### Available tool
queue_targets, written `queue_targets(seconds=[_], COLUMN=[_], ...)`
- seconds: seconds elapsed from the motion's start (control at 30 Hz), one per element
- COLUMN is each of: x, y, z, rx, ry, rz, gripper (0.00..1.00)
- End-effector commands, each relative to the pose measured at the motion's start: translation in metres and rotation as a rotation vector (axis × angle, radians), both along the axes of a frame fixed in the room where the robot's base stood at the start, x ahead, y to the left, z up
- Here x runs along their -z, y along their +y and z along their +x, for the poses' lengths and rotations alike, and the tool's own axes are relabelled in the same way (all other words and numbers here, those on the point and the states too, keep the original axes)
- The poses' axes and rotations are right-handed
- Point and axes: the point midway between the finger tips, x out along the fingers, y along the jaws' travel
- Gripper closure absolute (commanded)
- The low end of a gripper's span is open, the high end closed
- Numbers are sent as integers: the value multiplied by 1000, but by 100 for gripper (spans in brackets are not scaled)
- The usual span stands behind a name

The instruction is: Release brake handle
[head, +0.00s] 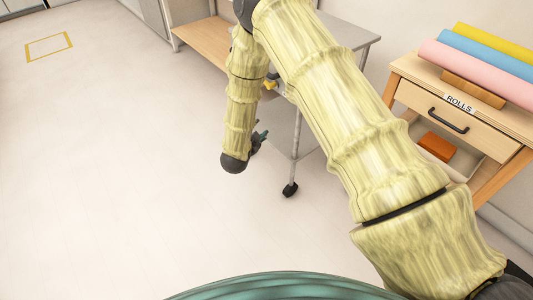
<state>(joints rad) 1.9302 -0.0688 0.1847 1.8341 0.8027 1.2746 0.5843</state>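My arm reaches up from the lower right, bends at the top and hangs down in front of a grey metal cart (345,32). My gripper (260,138) shows only as a small dark part beside the wrist, low by the cart's lower shelf; the wrist hides most of it. Whether it is open or shut, or touches anything, I cannot tell. A small yellow part (270,84) shows behind the arm at the cart. I cannot make out a brake handle for certain; the arm hides part of the cart. A black caster (290,189) stands under the cart's near leg.
A wooden drawer unit labelled ROLLS (460,103) stands at the right, with yellow, blue and pink rolls (470,65) on top and an orange block (436,147) below its drawer. A wooden bench (200,42) is behind. Floor at the left is clear, with a yellow taped rectangle (49,46).

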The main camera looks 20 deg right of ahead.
Motion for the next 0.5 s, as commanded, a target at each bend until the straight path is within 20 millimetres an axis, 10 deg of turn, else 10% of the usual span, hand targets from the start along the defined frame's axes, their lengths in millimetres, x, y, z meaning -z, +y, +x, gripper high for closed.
queue_targets(seconds=[0.5], x=[30], y=[-4], z=[-70], rx=[-200], ry=[278], rz=[-64], gripper=[62])
